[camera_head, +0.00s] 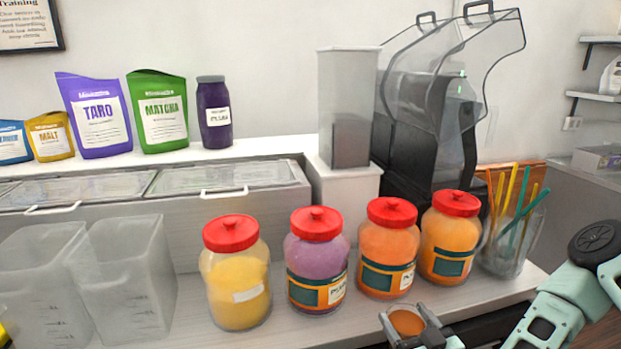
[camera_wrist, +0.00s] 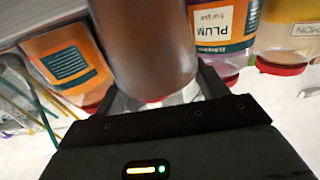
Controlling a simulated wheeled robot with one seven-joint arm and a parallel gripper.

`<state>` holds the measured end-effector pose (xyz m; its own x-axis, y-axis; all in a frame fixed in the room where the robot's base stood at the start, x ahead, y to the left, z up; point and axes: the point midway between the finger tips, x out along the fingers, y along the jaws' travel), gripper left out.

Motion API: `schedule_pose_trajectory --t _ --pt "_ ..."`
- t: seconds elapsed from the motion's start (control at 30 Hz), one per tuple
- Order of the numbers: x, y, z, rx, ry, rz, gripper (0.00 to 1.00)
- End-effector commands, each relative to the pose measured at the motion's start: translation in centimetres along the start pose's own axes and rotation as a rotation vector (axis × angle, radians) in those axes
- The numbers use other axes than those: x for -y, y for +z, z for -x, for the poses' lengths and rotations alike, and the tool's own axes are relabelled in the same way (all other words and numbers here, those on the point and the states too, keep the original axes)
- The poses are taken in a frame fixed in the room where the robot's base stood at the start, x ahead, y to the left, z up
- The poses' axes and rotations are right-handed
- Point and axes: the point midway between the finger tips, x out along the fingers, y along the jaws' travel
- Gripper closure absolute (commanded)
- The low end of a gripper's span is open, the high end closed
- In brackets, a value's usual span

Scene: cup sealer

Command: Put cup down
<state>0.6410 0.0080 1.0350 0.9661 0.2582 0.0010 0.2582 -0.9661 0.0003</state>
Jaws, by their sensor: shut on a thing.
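The cup (camera_head: 407,321) shows an orange-brown filling through its round open top, at the bottom of the head view. It stands in front of the two orange jars. My gripper (camera_head: 410,327) is shut around it, with the fingers at its sides. In the wrist view the cup (camera_wrist: 150,45) is a large brown cylinder between the fingers of my gripper (camera_wrist: 160,95). The cup's base is hidden in the head view, so I cannot tell whether it touches a surface.
Red-lidded jars line the counter: yellow (camera_head: 236,275), purple (camera_head: 316,262), orange (camera_head: 388,250) and another orange (camera_head: 450,240). A straw pitcher (camera_head: 513,245) stands right of them. Clear containers (camera_head: 125,280) are at left. A cup sealer (camera_head: 430,110) stands behind. The counter's front strip (camera_head: 300,335) looks clear.

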Motion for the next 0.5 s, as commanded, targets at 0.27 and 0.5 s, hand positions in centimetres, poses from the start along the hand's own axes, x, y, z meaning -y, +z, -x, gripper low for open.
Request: schedule_pose_trajectory --t 0.27,0.5 --pt "-8.6 1.5 1.3 -0.001 0.176 -0.002 0.86" --pt "-12.8 3.0 2.8 -0.001 0.269 -0.002 0.86"
